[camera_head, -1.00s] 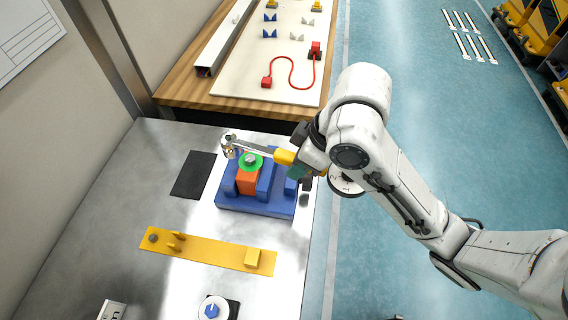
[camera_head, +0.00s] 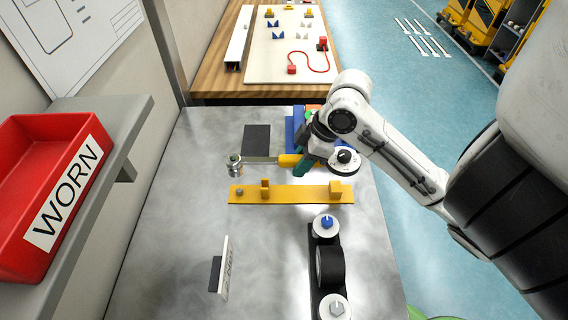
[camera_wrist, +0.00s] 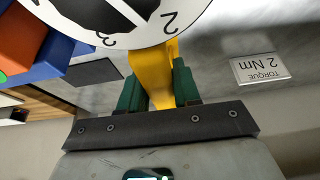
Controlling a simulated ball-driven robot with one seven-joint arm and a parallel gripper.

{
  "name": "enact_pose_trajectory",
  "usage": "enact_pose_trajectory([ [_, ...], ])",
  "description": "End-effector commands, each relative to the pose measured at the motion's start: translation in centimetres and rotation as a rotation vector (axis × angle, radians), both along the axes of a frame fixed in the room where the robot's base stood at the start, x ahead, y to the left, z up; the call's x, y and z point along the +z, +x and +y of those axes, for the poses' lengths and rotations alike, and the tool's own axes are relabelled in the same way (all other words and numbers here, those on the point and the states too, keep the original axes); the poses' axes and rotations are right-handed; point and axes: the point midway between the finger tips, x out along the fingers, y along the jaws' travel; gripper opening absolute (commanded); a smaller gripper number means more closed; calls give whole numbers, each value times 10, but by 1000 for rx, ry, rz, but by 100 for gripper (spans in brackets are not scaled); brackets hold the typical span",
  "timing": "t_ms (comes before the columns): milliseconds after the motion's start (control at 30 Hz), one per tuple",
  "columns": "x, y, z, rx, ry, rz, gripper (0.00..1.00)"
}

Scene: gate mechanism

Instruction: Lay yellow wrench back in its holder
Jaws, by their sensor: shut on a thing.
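The yellow wrench has a yellow handle (camera_head: 289,160) and a silver head (camera_head: 235,166) pointing left in the head view. My gripper (camera_head: 303,164), with green fingers, is shut on the handle, which also shows between the fingers in the wrist view (camera_wrist: 155,75). The wrench is roughly level, just beyond a yellow strip (camera_head: 290,194) with upright pieces, which looks like the holder. I cannot tell its height above the table. A white numbered dial (camera_wrist: 120,15) fills the top of the wrist view and hides part of the handle; how it is attached is unclear.
A blue fixture (camera_head: 291,131) with orange and green parts stands behind my gripper, partly hidden. A dark mat (camera_head: 257,140) lies left of it. A black stand with dials (camera_head: 329,268) is at front right, a small sign (camera_head: 226,266) at front left. A red bin (camera_head: 28,145) sits on the left shelf.

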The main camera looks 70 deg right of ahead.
Motion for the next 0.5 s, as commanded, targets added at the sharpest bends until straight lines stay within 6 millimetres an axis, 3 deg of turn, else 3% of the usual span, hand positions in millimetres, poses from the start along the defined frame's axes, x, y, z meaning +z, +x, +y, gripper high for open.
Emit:
enact_pose_trajectory([
  [267,-13,-3,-2,-4,1,-2,0],
  [500,-38,-2,-2,-3,1,-3,0],
])
